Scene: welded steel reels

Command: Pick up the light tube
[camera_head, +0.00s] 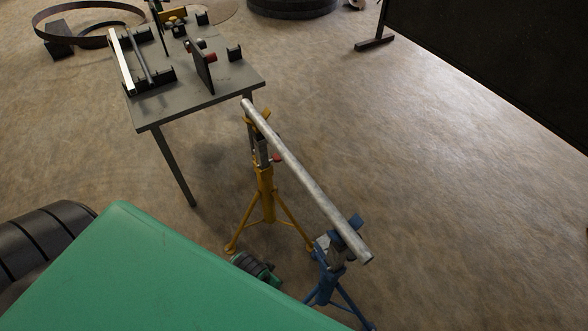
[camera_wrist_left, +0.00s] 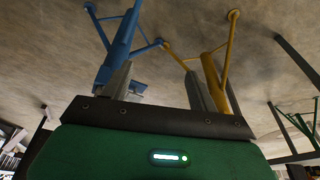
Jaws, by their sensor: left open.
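A long pale grey metal tube (camera_head: 305,180) lies across a yellow stand (camera_head: 266,195) and a blue stand (camera_head: 328,270), sloping from upper left to lower right. On the table's rack (camera_head: 150,82) lie a whitish bar (camera_head: 120,62) and a thinner grey bar (camera_head: 140,55). In the left wrist view my left gripper (camera_wrist_left: 157,88) is open, its two grey fingers apart with nothing visible between them. Beyond the fingers are the blue stand (camera_wrist_left: 121,45) and the yellow stand (camera_wrist_left: 213,72). The tube cannot be made out there. My right gripper is not in view.
A grey table (camera_head: 190,105) stands behind the yellow stand, with an upright dark plate (camera_head: 201,68) and small blocks on it. A large ring (camera_head: 60,35) is at the back left. A dark panel (camera_head: 500,50) stands at the right. Floor right of the tube is clear.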

